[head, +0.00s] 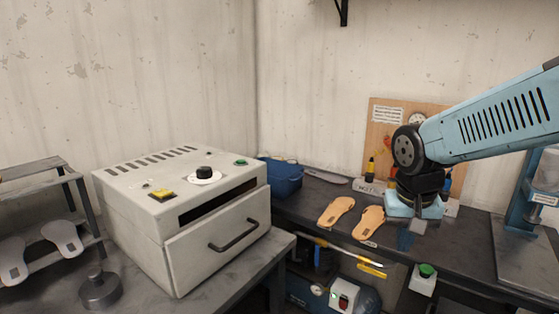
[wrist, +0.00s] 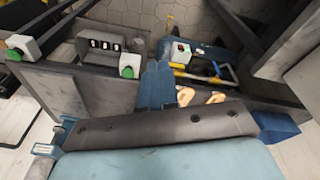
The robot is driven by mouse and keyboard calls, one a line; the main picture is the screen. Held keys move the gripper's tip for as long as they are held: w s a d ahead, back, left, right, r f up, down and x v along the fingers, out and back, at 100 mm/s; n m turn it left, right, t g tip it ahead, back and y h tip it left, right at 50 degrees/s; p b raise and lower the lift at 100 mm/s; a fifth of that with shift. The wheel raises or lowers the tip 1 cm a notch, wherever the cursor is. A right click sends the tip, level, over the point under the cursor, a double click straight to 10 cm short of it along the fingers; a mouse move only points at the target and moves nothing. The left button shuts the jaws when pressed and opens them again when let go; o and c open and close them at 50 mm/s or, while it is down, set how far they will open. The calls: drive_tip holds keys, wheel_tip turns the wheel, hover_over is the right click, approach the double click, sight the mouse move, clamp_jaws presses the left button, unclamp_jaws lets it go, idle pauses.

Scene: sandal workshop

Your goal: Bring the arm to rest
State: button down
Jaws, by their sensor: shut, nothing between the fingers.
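My light-blue arm reaches in from the right in the head view, over the back bench, with its wrist bent so that my gripper (head: 407,240) points down. The gripper is above the dark bench top, just right of two tan sandal soles (head: 337,210) (head: 369,222). In the wrist view the blue fingers (wrist: 158,80) are together and empty, past the gripper's broad body. The soles (wrist: 186,96) (wrist: 215,98) show close beside the fingers there, partly hidden by the gripper's body. I cannot tell the exact height of the fingertips above the bench.
A tool board (head: 386,118) leans behind my wrist. A blue press (head: 530,195) stands right. A green-button box (head: 424,279) is at the bench's front. A rack (head: 38,168) is far left.

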drive_tip(key=s+a+r+n+t+y, duration=0.1)
drive_tip(key=s+r+n+t, duration=0.1)
drive_tip(key=s+r, duration=0.3)
wheel_tip(320, 180, up, 4)
drive_tip(key=shift+a+f+t, duration=0.15)
drive_tip(key=shift+t, duration=0.75)
